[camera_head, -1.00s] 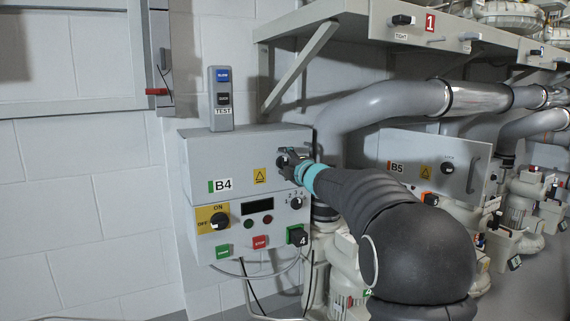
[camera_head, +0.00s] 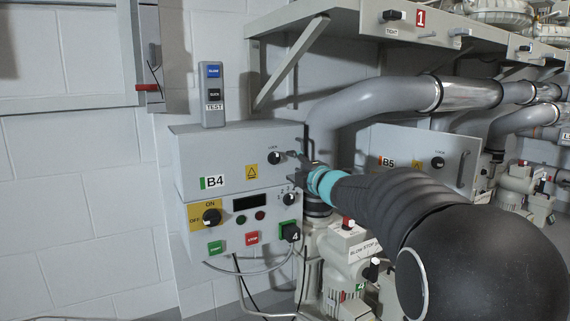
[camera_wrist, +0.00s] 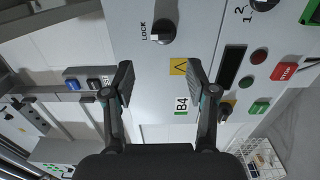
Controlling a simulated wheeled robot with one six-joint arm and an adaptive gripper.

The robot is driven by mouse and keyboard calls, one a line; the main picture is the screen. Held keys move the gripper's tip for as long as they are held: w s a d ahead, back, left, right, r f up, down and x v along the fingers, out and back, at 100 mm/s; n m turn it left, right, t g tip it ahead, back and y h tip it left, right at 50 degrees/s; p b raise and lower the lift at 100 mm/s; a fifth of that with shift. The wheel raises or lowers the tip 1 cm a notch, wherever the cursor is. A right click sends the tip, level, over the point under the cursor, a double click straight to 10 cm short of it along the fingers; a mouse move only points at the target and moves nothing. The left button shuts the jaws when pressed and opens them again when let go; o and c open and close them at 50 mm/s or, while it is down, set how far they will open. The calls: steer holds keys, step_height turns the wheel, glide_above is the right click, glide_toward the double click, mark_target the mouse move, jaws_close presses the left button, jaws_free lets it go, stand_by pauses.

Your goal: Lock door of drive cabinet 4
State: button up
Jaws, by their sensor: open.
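Cabinet B4 (camera_head: 225,170) is a grey box on the wall, with its upper door face looking shut. Its black lock knob (camera_head: 275,157) sits near the door's right edge, under the LOCK lettering. In the wrist view the lock knob (camera_wrist: 163,33) shows a white mark on the side facing the word LOCK. My gripper (camera_head: 303,162) is just right of the knob in the head view, apart from it. In the wrist view my gripper (camera_wrist: 160,80) is open and empty, fingers spread in front of the door with the knob beyond the tips.
Below the door are an ON/OFF switch (camera_head: 211,216), a red STOP button (camera_head: 252,238), a green button (camera_head: 215,247) and a selector (camera_head: 289,199). A TEST box (camera_head: 213,95) stands on top. Cabinet B5 (camera_head: 415,160) and large pipes (camera_head: 380,100) are to the right.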

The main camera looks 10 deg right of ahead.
steer(key=shift+v, duration=1.2)
